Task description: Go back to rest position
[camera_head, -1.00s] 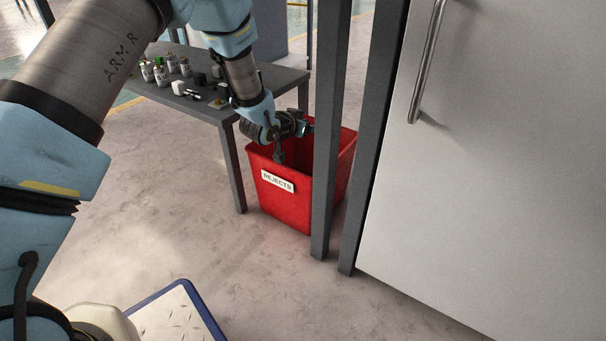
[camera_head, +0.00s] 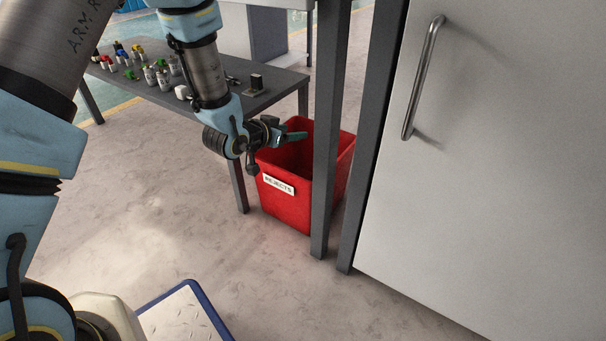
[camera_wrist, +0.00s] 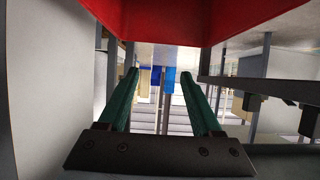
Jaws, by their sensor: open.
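My gripper (camera_head: 290,137) is at the upper left rim of the red bin labelled REJECTS (camera_head: 283,205), in front of the table. In the wrist view my gripper (camera_wrist: 160,75) shows two green fingers spread apart with nothing between them. The red bin's wall (camera_wrist: 200,18) fills the top of the wrist view. The inside of the bin is mostly hidden in the head view.
A dark grey table (camera_head: 150,90) with several small bottles (camera_head: 130,60) and a black block stands behind my arm. A grey post (camera_head: 330,130) stands in front of the bin. A pale cabinet (camera_head: 480,170) with a metal handle fills the right. Open floor lies at centre left.

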